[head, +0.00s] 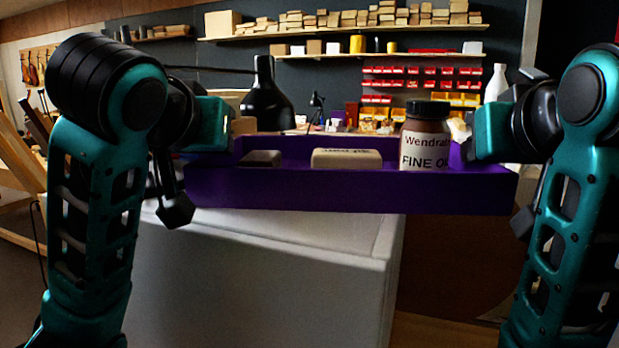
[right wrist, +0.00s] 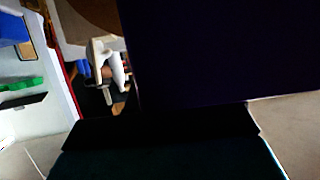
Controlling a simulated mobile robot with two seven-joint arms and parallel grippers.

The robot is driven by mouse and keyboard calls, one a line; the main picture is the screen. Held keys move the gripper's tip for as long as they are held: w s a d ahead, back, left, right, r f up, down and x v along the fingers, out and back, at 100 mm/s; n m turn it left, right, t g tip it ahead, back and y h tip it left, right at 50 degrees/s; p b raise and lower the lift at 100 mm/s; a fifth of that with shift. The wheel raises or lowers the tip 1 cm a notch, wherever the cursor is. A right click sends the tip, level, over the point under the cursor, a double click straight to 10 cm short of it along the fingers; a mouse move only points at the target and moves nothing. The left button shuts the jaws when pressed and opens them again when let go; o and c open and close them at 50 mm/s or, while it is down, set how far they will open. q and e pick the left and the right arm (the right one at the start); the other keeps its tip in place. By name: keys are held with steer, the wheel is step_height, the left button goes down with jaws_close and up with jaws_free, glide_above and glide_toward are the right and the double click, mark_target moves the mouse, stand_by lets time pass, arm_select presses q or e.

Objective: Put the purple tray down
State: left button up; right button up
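The purple tray (head: 350,192) spans the middle of the head view, roughly level, held between my two grippers. In it stand a brown jar (head: 425,140) with a dark lid and a white label at the right, a beige block (head: 347,159) in the middle and a dark grey block (head: 262,158) at the left. My left gripper (head: 222,135) is at the tray's left end, and my right gripper (head: 476,145) is at its right end. Both appear clamped on the end walls; the fingertips are mostly hidden. The tray's dark side fills much of the right wrist view (right wrist: 220,50).
A pale grey-white bench or cabinet (head: 270,260) lies below the tray, its top largely clear where visible. Behind are a black lamp (head: 266,100), a white bottle (head: 496,83), red and yellow bins (head: 420,85) and shelves of wood blocks (head: 345,20).

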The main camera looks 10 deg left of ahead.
arm_select(q)
steer(key=shift+o, duration=1.4)
arm_select(e)
steer(key=shift+o, duration=1.4)
arm_select(q)
steer(key=o, duration=0.8)
steer(key=shift+d, duration=0.1)
arm_select(e)
steer(key=shift+a, duration=0.1)
arm_select(q)
steer(key=a, duration=0.2)
steer(key=shift+s+a, duration=0.15)
steer(key=shift+a, duration=0.25)
steer(key=shift+s+a+r, duration=0.15)
steer(key=shift+a+r, duration=0.05)
steer(key=shift+r, duration=0.1)
steer(key=shift+s+d+r+t, duration=0.15)
steer(key=shift+s+r+t, duration=0.15)
steer(key=shift+s+r, duration=0.25)
steer(key=shift+s+a+f, duration=0.25)
steer(key=shift+s+a, duration=0.1)
steer(key=shift+s, duration=0.35)
steer(key=v, duration=0.4)
steer(key=shift+a+r, duration=0.15)
steer(key=shift+r, duration=0.05)
arm_select(e)
steer(key=shift+r, duration=0.1)
arm_select(q)
steer(key=shift+s, duration=0.5)
